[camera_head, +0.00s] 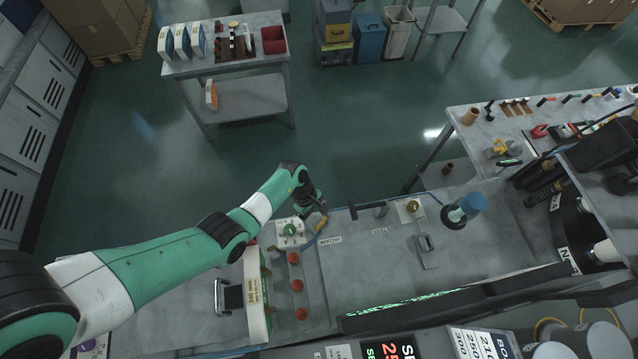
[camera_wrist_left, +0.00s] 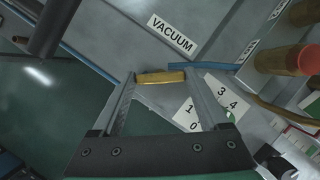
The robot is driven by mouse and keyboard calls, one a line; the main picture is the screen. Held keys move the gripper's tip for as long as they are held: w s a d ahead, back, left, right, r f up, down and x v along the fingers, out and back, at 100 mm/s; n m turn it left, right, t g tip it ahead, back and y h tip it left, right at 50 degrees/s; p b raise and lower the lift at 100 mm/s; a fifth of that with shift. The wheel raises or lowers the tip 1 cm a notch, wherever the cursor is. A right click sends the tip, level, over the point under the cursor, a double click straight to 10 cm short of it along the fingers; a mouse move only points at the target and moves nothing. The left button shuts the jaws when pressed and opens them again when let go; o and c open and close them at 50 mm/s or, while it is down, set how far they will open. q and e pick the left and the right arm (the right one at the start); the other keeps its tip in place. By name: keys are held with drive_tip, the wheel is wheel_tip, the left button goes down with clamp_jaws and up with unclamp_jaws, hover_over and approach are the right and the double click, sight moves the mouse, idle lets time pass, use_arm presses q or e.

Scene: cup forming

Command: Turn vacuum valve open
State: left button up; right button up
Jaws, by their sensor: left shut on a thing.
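The vacuum valve's yellow handle (camera_wrist_left: 160,77) lies between my left gripper's fingertips in the left wrist view, near the VACUUM label (camera_wrist_left: 173,35). My left gripper (camera_head: 322,211) reaches down to the bench's back edge in the head view and is shut on the handle. The handle lies roughly in line with the blue hose (camera_wrist_left: 205,66) beside it. The valve body is mostly hidden by the gripper in the head view. The VACUUM label (camera_head: 330,240) shows just in front of the gripper there. My right gripper is not in view.
A green dial knob (camera_head: 290,228) sits just left of the gripper, with red buttons (camera_head: 293,257) in front. A blue-topped fixture (camera_head: 470,203) stands to the right. Bare grey panel (camera_head: 365,270) lies between. Green floor is open behind the bench.

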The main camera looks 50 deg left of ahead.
use_arm(q)
drive_tip(key=m+g+b, duration=0.1)
drive_tip(key=m+b, duration=0.1)
drive_tip(key=m+g+b, duration=0.1)
drive_tip(key=m, duration=0.2)
drive_tip(key=shift+w+f+b, duration=0.15)
drive_tip(key=shift+f+b, duration=0.05)
drive_tip(key=shift+b, duration=0.2)
drive_tip(key=shift+r+m+g+b, duration=0.15)
drive_tip(key=shift+m+g+b, duration=0.35)
drive_tip(key=shift+m+b, duration=0.65)
drive_tip(key=shift+m+y, duration=0.3)
drive_tip(key=shift+m, duration=0.15)
drive_tip(key=o, duration=1.2)
drive_tip(key=shift+o, duration=0.2)
drive_tip(key=p+v, duration=0.2)
drive_tip(key=v, duration=0.9)
drive_tip(key=shift+w+a+r, duration=0.15)
drive_tip(key=shift+r, duration=0.15)
